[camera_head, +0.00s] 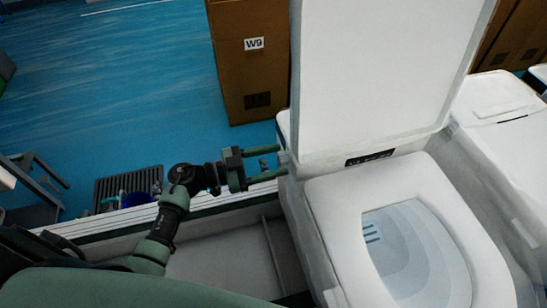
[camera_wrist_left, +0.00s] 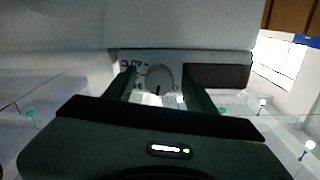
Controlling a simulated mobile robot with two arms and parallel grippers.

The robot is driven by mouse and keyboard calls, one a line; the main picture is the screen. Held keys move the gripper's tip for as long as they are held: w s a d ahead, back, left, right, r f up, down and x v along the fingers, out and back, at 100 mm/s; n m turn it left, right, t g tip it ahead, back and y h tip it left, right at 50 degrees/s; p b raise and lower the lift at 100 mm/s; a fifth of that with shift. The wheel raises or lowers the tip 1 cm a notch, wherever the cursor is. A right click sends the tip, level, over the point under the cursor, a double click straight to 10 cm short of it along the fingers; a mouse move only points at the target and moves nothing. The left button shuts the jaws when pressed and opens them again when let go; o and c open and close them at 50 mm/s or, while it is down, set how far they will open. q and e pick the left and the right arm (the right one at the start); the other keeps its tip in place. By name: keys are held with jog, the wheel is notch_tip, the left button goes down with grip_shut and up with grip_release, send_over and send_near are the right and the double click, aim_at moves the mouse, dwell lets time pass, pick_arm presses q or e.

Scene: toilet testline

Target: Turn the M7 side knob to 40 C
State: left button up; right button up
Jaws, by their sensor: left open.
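The side knob (camera_wrist_left: 159,78) is a round grey dial on a grey panel on the toilet's side, seen in the left wrist view. Markings, partly readable as a number with C, sit to its upper left. My left gripper (camera_wrist_left: 160,88) is open, with one finger on each side of the knob; whether the fingers touch it I cannot tell. In the head view the left gripper (camera_head: 268,164) reaches from the left to the side of the white toilet (camera_head: 327,222), whose lid is up. The knob is hidden in that view. My right gripper is not in view.
A brown carton (camera_head: 250,75) labelled W9 stands behind on the blue floor. Another white toilet unit (camera_head: 497,112) stands close on the right. A pale rail (camera_head: 120,218) runs below my left arm. A dark grate (camera_head: 128,186) lies at the left.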

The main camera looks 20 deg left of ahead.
pick_arm(q)
grip_shut()
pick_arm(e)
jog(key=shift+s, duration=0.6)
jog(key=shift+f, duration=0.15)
pick_arm(q)
jog(key=shift+m+b, duration=7.95)
jog(key=shift+m, duration=4.05)
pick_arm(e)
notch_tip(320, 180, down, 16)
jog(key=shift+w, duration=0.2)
